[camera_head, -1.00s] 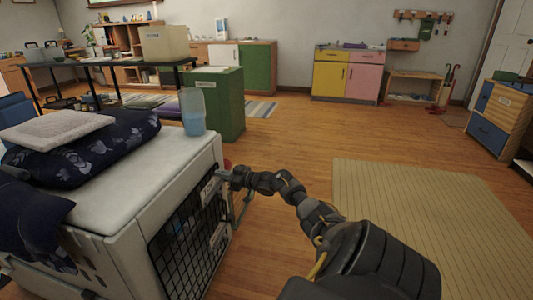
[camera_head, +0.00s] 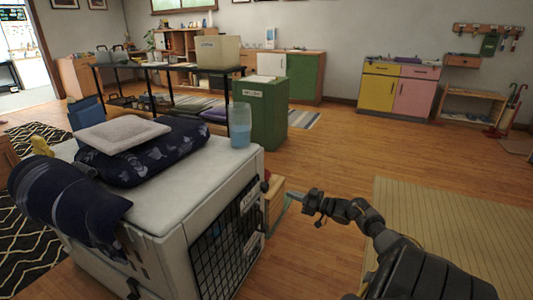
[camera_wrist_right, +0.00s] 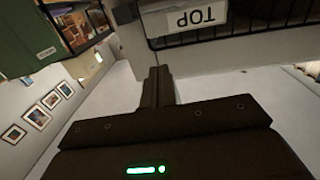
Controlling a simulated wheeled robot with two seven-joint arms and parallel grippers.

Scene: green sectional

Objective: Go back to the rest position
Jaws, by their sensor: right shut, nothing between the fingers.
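My right gripper (camera_head: 294,197) is shut and empty, held in the air to the right of the white pet crate (camera_head: 187,178) in the head view. A gap shows between its fingertips and the crate's black wire door (camera_head: 228,228). In the right wrist view the closed fingers (camera_wrist_right: 158,84) point toward the crate's edge, with an upside-down "TOP" label (camera_wrist_right: 193,19) beyond them. My left gripper is in neither view.
The crate top holds a patterned dark cushion (camera_head: 158,148), a grey pad (camera_head: 122,135), a rolled navy cloth (camera_head: 70,200) and a blue-tinted cup (camera_head: 240,126). A green cabinet (camera_head: 264,112) stands behind. Open wooden floor and a beige mat (camera_head: 430,220) lie to the right.

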